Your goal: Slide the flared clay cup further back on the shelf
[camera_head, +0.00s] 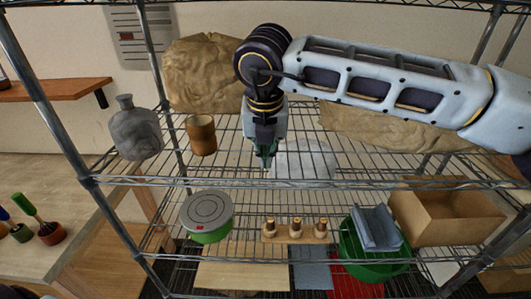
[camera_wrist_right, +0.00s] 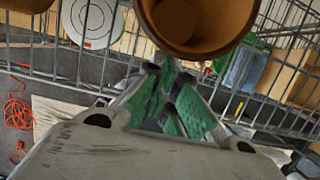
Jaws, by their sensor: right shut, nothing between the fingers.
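The flared clay cup (camera_head: 201,135) is brown and stands upright on the upper wire shelf, left of centre. In the right wrist view the cup (camera_wrist_right: 196,22) shows at the top with its round mouth toward the camera, partly cut off by the frame. My right gripper (camera_head: 265,162) points down over the shelf, to the right of the cup and apart from it in the head view. It is shut and empty, its green finger pads (camera_wrist_right: 168,88) showing in the wrist view. My left gripper is not in view.
A grey jug (camera_head: 135,133) stands left of the cup. A crumpled tan bag (camera_head: 200,75) is behind it, and a pale lump (camera_head: 303,160) lies right of my gripper. The lower level holds a round tin (camera_head: 207,214), a wooden peg block (camera_head: 295,233) and a cardboard box (camera_head: 445,215).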

